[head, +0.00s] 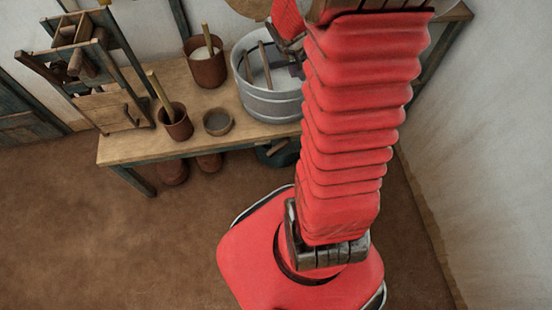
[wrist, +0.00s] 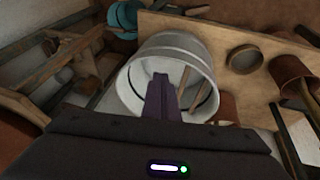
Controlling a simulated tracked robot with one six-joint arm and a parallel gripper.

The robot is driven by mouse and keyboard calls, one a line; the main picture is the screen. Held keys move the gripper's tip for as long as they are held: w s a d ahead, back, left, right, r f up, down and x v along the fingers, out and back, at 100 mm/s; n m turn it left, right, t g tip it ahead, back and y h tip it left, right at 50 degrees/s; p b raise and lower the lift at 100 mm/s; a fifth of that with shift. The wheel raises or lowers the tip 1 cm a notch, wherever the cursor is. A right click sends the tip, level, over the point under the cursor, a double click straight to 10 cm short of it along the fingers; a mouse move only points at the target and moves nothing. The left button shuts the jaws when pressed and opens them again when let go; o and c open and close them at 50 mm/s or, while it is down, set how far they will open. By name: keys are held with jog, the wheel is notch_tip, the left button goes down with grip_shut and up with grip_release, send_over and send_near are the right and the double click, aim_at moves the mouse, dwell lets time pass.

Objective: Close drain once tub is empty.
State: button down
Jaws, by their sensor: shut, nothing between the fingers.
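The grey metal tub (head: 272,106) stands on the table at its right end, partly behind my arm. A wooden stick (head: 265,65) leans inside it. The tub (wrist: 165,43) fills the middle of the wrist view, with a pale interior. I cannot tell whether liquid is in it. No drain or plug is clearly visible. My gripper (head: 297,70) is over the tub's right side in the head view. In the wrist view my gripper (wrist: 161,78) is shut and empty, its dark fingers covering part of the tub. I cannot tell whether it touches the tub.
The wooden table (head: 140,147) also bears a brown pot with pale contents (head: 205,68), a smaller brown pot with a stick (head: 177,125), a small bowl (head: 217,122) and a wooden frame (head: 100,75). A teal vessel (head: 279,153) is below the table. The floor at left is clear.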

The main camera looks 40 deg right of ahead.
jog(key=s+a+r+n+t+y, duration=0.15)
jog(key=s+a+r, duration=0.25)
jog(key=a+r, duration=0.95)
jog(key=s+a+r+n+t+y, duration=0.1)
jog(key=s+a+r+n+y, duration=0.1)
jog(key=s+a+r, duration=0.4)
jog(key=s+a+n, duration=0.1)
jog(key=s+a, duration=0.2)
jog(key=a, duration=0.4)
jog(key=shift+s+n, duration=0.2)
jog(key=shift+n, duration=0.15)
jog(key=shift+a, duration=0.15)
